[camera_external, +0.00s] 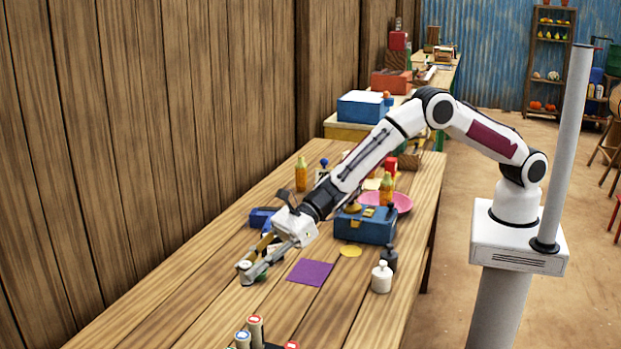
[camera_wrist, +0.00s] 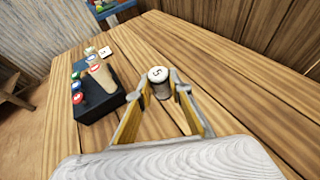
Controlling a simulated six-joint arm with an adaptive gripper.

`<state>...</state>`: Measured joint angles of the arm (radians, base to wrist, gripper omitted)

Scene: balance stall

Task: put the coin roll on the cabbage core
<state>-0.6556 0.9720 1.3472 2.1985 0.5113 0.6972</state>
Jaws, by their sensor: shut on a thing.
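A short coin roll with a pale top marked with a dark figure (camera_wrist: 158,76) sits between the fingertips of my gripper (camera_wrist: 160,88) in the wrist view. My gripper is shut on it. In the camera outside, my gripper (camera_external: 247,272) points down and left over the near part of the wooden table, and its fingers partly hide the roll. I cannot tell whether the roll touches the table. A small dark green patch shows by the fingers. I cannot make out the cabbage core for certain in either view.
A black holder (camera_wrist: 98,104) carries several coin rolls with coloured ends, left of my gripper in the wrist view. A purple cloth (camera_external: 310,273), a blue box (camera_external: 366,228), a white bottle (camera_external: 381,278) and a yellow disc (camera_external: 350,250) lie to the right.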

